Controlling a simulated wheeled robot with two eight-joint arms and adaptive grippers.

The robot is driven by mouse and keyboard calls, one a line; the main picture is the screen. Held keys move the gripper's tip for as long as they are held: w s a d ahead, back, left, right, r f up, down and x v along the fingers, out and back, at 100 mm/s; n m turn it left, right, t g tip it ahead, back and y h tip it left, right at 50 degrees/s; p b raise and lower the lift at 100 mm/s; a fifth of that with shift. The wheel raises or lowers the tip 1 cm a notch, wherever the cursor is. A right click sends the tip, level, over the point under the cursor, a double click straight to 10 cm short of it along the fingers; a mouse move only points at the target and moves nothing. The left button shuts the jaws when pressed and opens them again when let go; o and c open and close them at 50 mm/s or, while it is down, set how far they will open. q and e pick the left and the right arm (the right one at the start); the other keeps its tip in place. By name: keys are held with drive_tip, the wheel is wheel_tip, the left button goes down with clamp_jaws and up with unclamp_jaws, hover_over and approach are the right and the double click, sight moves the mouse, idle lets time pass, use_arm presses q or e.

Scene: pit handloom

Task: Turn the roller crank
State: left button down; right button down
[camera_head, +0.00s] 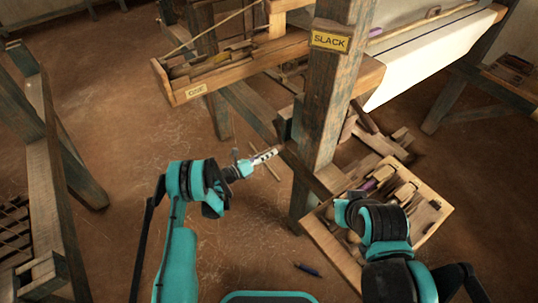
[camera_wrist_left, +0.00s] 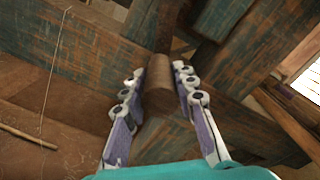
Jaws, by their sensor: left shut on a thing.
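The roller crank's brown wooden handle (camera_wrist_left: 160,88) shows in the left wrist view as a short, round-ended grip between two fingers. My left gripper (camera_head: 268,155) reaches in from the left in the head view, beside the post with the SLACK sign. In the left wrist view, its fingers (camera_wrist_left: 160,95) stand on both sides of the handle, shut on it. The handle is mostly hidden by the gripper in the head view. My right arm is at the lower right, over a wooden tray; its fingers do not show.
The weathered loom post (camera_head: 320,120) stands just right of my left gripper. A wooden tray (camera_head: 330,250) with tools is at the lower right. A box labelled DISE or similar (camera_head: 178,95) is above. A dark stick (camera_head: 307,269) lies on the open floor.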

use_arm(q)
drive_tip(key=shift+r, duration=0.1)
drive_tip(key=c, duration=1.2)
unclamp_jaws()
wheel_tip(320, 180, up, 10)
